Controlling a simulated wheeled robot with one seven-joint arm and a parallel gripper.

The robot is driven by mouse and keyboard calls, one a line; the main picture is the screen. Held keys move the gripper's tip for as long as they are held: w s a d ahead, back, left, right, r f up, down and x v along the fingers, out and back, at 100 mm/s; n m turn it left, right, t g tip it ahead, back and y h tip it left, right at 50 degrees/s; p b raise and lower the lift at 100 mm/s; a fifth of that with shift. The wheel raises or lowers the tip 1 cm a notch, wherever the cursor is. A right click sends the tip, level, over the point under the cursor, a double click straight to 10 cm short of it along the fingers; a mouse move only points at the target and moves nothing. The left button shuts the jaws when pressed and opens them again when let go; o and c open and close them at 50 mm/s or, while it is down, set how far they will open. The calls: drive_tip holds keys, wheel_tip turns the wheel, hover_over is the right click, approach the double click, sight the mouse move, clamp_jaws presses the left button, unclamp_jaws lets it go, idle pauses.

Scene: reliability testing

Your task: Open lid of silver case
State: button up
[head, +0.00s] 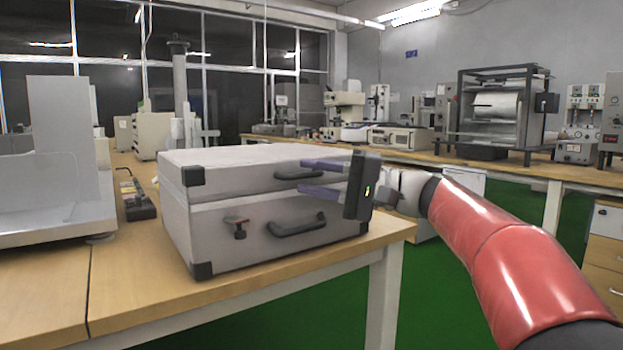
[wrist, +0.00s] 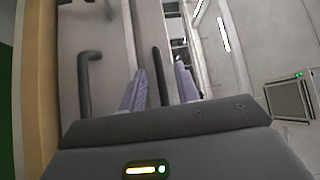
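The silver case (head: 225,240) stands on the wooden table in the head view, with dark corner pieces. Its lid (head: 235,181) looks shut, with a dark handle (head: 290,171) on its front. The lower half has another handle (head: 297,228) and a latch (head: 237,228). My gripper (head: 302,175) is at the right of the case front, fingers pointing left, spread apart. In the wrist view, the lid handle (wrist: 157,62) shows in the gap between the fingers of my gripper (wrist: 160,70); contact cannot be told. The lower handle (wrist: 84,85) is left of them.
The wooden table (head: 120,290) has its right edge close to the case. A black power strip (head: 136,196) and a grey-white device (head: 62,160) are left of the case. Benches with instruments stand behind. The green floor (head: 440,290) is clear at the right.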

drive_tip(key=shift+a, duration=0.35)
clamp_jaws()
